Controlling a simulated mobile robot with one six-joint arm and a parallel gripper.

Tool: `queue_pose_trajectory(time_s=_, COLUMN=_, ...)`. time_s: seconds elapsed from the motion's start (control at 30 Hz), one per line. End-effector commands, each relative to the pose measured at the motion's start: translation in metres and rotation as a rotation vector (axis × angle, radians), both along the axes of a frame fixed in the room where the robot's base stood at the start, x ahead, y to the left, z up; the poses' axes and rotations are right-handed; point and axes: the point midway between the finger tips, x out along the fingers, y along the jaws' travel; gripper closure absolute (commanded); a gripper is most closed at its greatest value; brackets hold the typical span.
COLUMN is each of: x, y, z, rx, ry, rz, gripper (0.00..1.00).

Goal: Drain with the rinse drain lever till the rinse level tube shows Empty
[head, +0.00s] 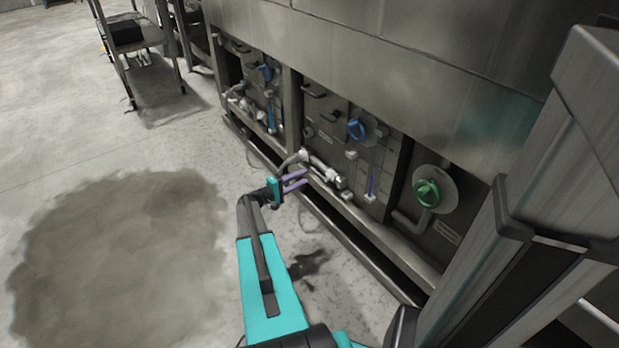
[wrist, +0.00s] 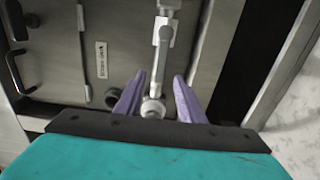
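My gripper (head: 300,181) has two purple fingers spread apart in front of the middle panel. In the wrist view, a grey lever (wrist: 162,62) with a round end (wrist: 153,108) lies between the lines of the open fingers (wrist: 158,92); I cannot tell whether they touch it. In the head view, a pale lever and valve fitting (head: 326,170) sits just right of the fingertips.
A low rail (head: 345,215) runs along the machine's front. A shelf cart (head: 135,45) stands back left; open floor with a dark patch (head: 120,260) lies left.

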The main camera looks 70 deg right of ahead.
Motion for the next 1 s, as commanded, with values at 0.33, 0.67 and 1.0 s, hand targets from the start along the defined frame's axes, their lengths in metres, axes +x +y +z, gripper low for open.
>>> queue_pose_trajectory(time_s=0.33, x=-0.023, y=-0.036, z=-0.001, rx=-0.001, ry=0.000, rz=-0.002, gripper=0.64)
queue_pose_trajectory(time_s=0.67, x=-0.027, y=-0.043, z=0.000, rx=0.000, ry=0.000, rz=0.000, gripper=0.64)
queue_pose_trajectory(time_s=1.0, x=-0.027, y=-0.042, z=0.000, rx=0.000, ry=0.000, rz=0.000, gripper=0.99)
